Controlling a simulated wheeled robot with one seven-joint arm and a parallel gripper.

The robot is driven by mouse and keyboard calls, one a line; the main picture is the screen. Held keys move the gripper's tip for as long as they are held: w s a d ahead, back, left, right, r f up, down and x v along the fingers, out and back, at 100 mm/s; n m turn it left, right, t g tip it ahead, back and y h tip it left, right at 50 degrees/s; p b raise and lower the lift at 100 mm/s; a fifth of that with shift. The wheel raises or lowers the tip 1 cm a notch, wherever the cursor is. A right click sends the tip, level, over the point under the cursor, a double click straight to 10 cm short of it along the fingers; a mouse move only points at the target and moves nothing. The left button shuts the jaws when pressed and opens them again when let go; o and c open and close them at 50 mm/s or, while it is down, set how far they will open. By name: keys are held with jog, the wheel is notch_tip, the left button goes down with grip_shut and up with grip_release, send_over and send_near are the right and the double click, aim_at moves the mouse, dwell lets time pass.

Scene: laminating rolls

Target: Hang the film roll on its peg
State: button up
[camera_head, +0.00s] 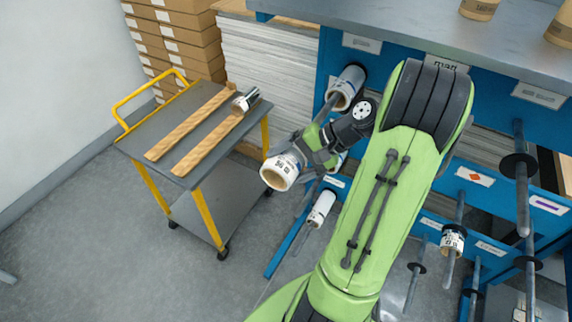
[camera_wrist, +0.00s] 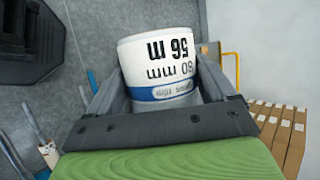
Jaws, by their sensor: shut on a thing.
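The film roll (camera_head: 281,171) is a white hollow cylinder with a light brown core. The wrist view shows its side (camera_wrist: 158,50), with upside-down black print that includes "56 m" and a blue band near my palm. My gripper (camera_head: 312,152) is shut on it, with a finger on each side, and holds it in the air between the cart and the blue rack. The roll's open end faces down and left in the head view. Several dark pegs with round black discs stick out of the blue rack, one bare peg (camera_head: 522,185) at the right. Which peg is the roll's own cannot be told.
Other rolls hang on pegs: one upper left (camera_head: 344,90), one lower left (camera_head: 321,207), one lower right (camera_head: 453,239). The cart (camera_head: 228,143) holds two wooden strips and a metal-ended piece. My arm hides the rack's middle. Floor at lower left is clear.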

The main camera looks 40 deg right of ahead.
jog(key=w+d+p, duration=0.2)
jog(key=d+p, duration=0.3)
jog(key=d, duration=0.1)
jog(key=w+d+p, duration=0.2)
jog(key=d+p, duration=0.4)
jog(key=d, duration=0.1)
jog(key=shift+w+d, duration=0.25)
jog(key=shift+d, duration=0.05)
jog(key=o, duration=0.9)
jog(key=shift+o, duration=0.2)
jog(key=v, duration=1.5)
jog(key=shift+s+d+r, duration=0.15)
jog(key=shift+s+r, duration=0.1)
jog(key=shift+s, duration=0.05)
